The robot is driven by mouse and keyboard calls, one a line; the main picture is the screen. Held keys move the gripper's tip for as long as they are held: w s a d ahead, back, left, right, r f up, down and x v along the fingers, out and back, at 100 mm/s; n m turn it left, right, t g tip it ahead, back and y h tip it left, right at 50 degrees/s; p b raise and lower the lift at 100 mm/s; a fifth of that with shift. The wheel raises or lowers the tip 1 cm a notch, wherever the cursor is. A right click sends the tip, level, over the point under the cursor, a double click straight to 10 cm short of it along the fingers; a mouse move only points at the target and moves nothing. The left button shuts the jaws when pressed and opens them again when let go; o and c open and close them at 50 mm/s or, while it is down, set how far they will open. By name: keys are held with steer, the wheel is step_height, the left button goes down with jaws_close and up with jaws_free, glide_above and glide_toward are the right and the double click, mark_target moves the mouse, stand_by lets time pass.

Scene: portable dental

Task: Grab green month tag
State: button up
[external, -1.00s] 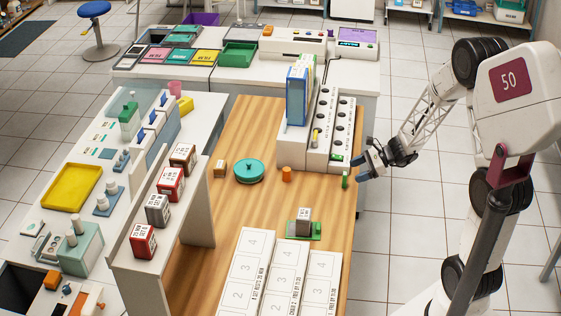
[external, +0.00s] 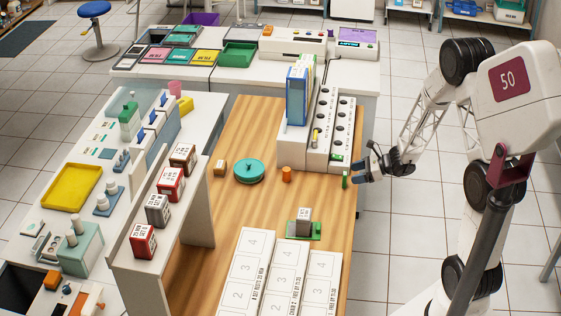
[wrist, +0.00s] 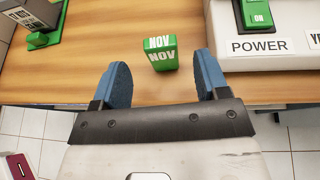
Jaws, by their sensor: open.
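The green month tag (wrist: 161,54) reads NOV and stands upright on the wooden table near its edge. In the external view the tag (external: 345,180) is a small green upright piece at the table's right edge. My gripper (wrist: 160,83) is open, with its blue fingers on either side of the space just in front of the tag. The tag lies a little beyond the fingertips, between their lines, and is not held. In the external view my gripper (external: 358,171) is beside the table's right edge, close to the tag.
A white box with a green ON switch (wrist: 257,14) and a POWER label stands right of the tag. A green stand with a grey block (wrist: 38,16) is at left. An orange cylinder (external: 287,174) and a teal round lid (external: 249,171) stand farther in on the table.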

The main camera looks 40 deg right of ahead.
mark_target(339, 185)
steer(key=shift+x, duration=0.75)
steer(key=shift+w+a, duration=0.1)
steer(key=shift+x, duration=2.55)
steer(key=shift+f, duration=0.1)
steer(key=c, duration=1)
steer(key=shift+r, duration=0.2)
